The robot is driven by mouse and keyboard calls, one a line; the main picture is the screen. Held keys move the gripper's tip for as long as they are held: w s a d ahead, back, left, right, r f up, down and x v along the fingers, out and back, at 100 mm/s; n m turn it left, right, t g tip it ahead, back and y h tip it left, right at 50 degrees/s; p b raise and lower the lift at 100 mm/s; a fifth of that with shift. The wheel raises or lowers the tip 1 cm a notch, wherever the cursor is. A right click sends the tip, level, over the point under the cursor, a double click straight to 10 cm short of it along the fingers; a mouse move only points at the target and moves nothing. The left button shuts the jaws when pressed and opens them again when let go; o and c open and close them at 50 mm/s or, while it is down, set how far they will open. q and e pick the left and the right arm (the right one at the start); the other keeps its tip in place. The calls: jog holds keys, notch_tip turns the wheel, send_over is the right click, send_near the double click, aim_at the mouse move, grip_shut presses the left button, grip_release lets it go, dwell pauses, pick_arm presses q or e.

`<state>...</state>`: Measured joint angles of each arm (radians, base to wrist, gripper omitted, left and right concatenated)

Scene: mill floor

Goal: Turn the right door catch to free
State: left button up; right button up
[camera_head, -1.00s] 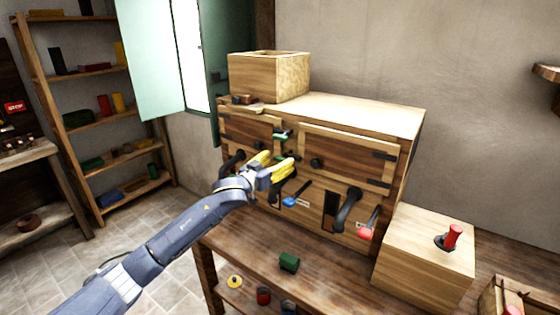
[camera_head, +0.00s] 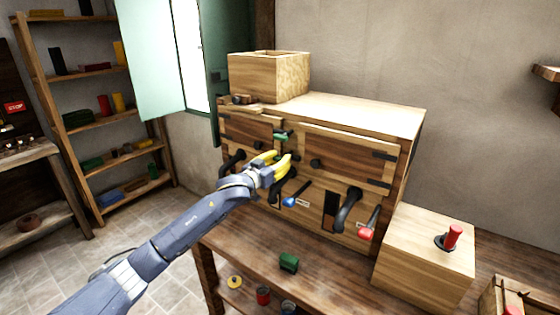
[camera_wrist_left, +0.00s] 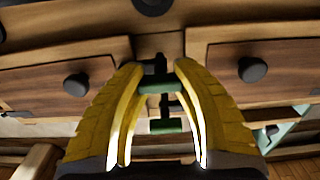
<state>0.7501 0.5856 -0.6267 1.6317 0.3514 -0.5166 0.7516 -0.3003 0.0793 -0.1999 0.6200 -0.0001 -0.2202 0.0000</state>
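A wooden cabinet (camera_head: 400,118) stands on a bench with a left door (camera_head: 250,131) and a right door (camera_head: 345,152). On the post between them is an upper catch with a green handle (camera_head: 281,137); it also shows in the left wrist view (camera_wrist_left: 166,126). A second green-handled catch (camera_wrist_left: 157,87) shows in the left wrist view, between my fingertips; in the head view my fingers hide it. My left gripper (camera_head: 283,155) is open in front of the post, its yellow fingers either side of this catch. Contact cannot be told. My right gripper is not in view.
Below the doors are a blue-tipped lever (camera_head: 297,197), a black curved handle (camera_head: 346,208) and a red-tipped lever (camera_head: 368,223). A box with a red handle (camera_head: 425,262) stands at the right. An open wooden box (camera_head: 262,76) sits on top.

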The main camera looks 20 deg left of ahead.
pick_arm(q)
grip_shut()
jog(key=shift+m, duration=0.4)
jog(key=m, duration=0.6)
jog(key=shift+m, duration=0.4)
jog(key=m, duration=0.6)
jog(key=shift+m, duration=0.3)
